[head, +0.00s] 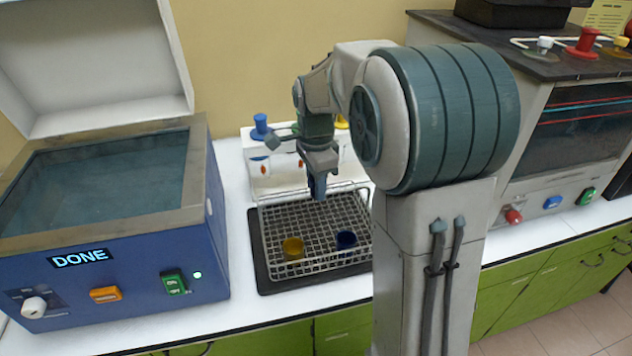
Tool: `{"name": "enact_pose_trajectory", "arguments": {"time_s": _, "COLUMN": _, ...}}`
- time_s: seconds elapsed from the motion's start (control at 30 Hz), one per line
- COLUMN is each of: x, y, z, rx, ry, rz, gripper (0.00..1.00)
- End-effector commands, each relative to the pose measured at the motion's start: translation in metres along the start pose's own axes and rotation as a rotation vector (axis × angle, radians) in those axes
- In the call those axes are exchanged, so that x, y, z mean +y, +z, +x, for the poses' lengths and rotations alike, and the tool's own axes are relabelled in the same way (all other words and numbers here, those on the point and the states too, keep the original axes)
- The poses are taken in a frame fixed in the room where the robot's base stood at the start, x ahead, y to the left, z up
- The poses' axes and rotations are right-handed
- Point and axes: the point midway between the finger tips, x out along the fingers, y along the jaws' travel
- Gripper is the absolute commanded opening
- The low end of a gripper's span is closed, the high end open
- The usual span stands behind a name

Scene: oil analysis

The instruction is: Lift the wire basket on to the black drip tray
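The wire basket (290,215) is a silvery rectangular mesh basket. It appears to rest level on the black drip tray (262,270), whose dark edge shows along the left and front. A yellow cup (293,248) and a dark blue cup (346,240) are in the front part of the basket. My gripper (317,194) points down over the back middle of the basket. Its fingers look close together, but their gap and any contact with the basket cannot be made out. My arm hides the right side of the basket and tray.
The blue bath (140,270) at left has its lid (95,60) raised and a display reading DONE. A white unit (262,165) with coloured knobs stands behind the basket. A glass-fronted machine (580,135) stands at right. Some white counter (520,238) is bare before it.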

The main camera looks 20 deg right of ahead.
Motion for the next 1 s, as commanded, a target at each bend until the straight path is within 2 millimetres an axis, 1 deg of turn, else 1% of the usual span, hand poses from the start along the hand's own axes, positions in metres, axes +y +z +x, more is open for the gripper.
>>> {"name": "enact_pose_trajectory", "arguments": {"time_s": 0.03, "x": 0.0, "y": 0.0, "z": -0.001, "rx": 0.0, "ry": -0.001, "rz": 0.0, "gripper": 0.43}}
{"name": "enact_pose_trajectory", "arguments": {"time_s": 0.07, "x": 0.0, "y": 0.0, "z": -0.001, "rx": 0.0, "ry": -0.001, "rz": 0.0, "gripper": 0.51}}
{"name": "enact_pose_trajectory", "arguments": {"time_s": 0.1, "x": 0.0, "y": 0.0, "z": -0.001, "rx": 0.0, "ry": -0.001, "rz": 0.0, "gripper": 0.57}}
{"name": "enact_pose_trajectory", "arguments": {"time_s": 0.37, "x": 0.0, "y": 0.0, "z": 0.0, "rx": 0.0, "ry": 0.001, "rz": 0.0, "gripper": 0.57}}
{"name": "enact_pose_trajectory", "arguments": {"time_s": 0.47, "x": 0.0, "y": 0.0, "z": -0.005, "rx": 0.0, "ry": -0.001, "rz": 0.0, "gripper": 0.57}}
{"name": "enact_pose_trajectory", "arguments": {"time_s": 0.57, "x": -0.001, "y": 0.0, "z": -0.019, "rx": 0.001, "ry": -0.004, "rz": 0.0, "gripper": 0.57}}
{"name": "enact_pose_trajectory", "arguments": {"time_s": 0.67, "x": -0.001, "y": 0.0, "z": -0.04, "rx": 0.001, "ry": -0.006, "rz": 0.0, "gripper": 0.57}}
{"name": "enact_pose_trajectory", "arguments": {"time_s": 0.9, "x": -0.001, "y": 0.0, "z": -0.096, "rx": 0.001, "ry": -0.005, "rz": 0.0, "gripper": 0.57}}
{"name": "enact_pose_trajectory", "arguments": {"time_s": 1.0, "x": -0.001, "y": 0.0, "z": -0.114, "rx": 0.001, "ry": -0.004, "rz": 0.0, "gripper": 0.57}}
